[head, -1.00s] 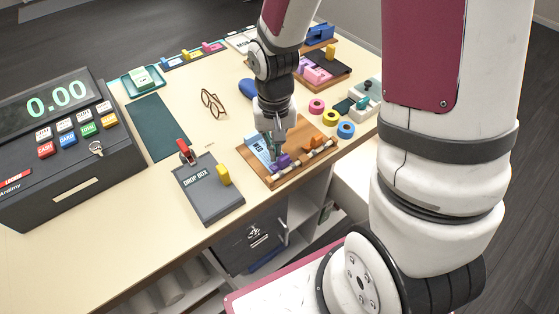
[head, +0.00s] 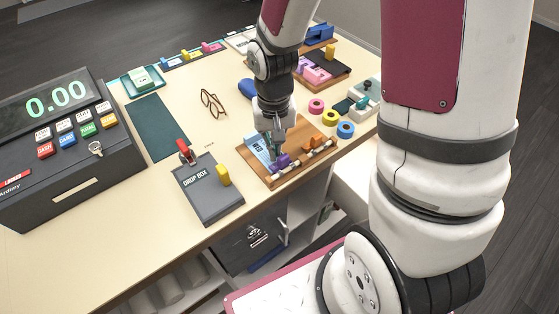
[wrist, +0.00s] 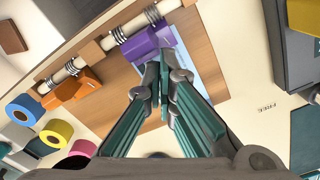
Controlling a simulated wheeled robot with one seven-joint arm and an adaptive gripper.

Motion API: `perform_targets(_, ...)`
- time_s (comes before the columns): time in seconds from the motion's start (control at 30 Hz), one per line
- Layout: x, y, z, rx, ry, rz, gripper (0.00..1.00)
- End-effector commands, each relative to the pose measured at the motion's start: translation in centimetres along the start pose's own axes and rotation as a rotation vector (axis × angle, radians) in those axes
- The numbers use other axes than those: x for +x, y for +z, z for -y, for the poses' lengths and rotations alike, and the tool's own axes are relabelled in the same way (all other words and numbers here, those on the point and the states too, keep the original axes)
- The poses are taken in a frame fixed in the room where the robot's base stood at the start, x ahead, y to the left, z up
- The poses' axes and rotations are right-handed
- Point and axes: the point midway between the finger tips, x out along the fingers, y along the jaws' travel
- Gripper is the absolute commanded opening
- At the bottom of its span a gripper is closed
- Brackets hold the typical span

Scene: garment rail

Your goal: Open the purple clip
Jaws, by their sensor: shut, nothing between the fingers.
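The purple clip (head: 282,161) sits on a striped rail along the front edge of a wooden board (head: 310,133). In the wrist view the purple clip (wrist: 147,42) hangs on the rail (wrist: 118,38), with a light blue card (wrist: 181,62) beside it. My gripper (head: 277,158) points down at the clip. In the wrist view its shut fingertips (wrist: 163,60) are at the clip's lower right edge with nothing held. I cannot tell whether they touch the clip.
A grey drop box (head: 208,190) with red and yellow handles stands left of the board. Pink, yellow and blue tape rolls (head: 330,118) lie to the right. Glasses (head: 212,102) and a cash register (head: 60,140) are farther left. Table between them is clear.

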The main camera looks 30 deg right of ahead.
Motion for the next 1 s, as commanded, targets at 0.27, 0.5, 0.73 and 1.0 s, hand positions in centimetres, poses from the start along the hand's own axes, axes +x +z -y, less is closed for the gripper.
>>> perform_targets(0.27,0.0,0.6,-0.3,0.000,0.001,0.001,0.00)
perform_targets(0.5,0.0,1.5,-0.8,0.000,0.002,0.005,0.00)
perform_targets(0.73,0.1,2.5,-1.4,0.000,0.005,0.014,0.00)
perform_targets(1.0,0.3,3.4,-1.9,0.001,0.007,0.017,0.00)
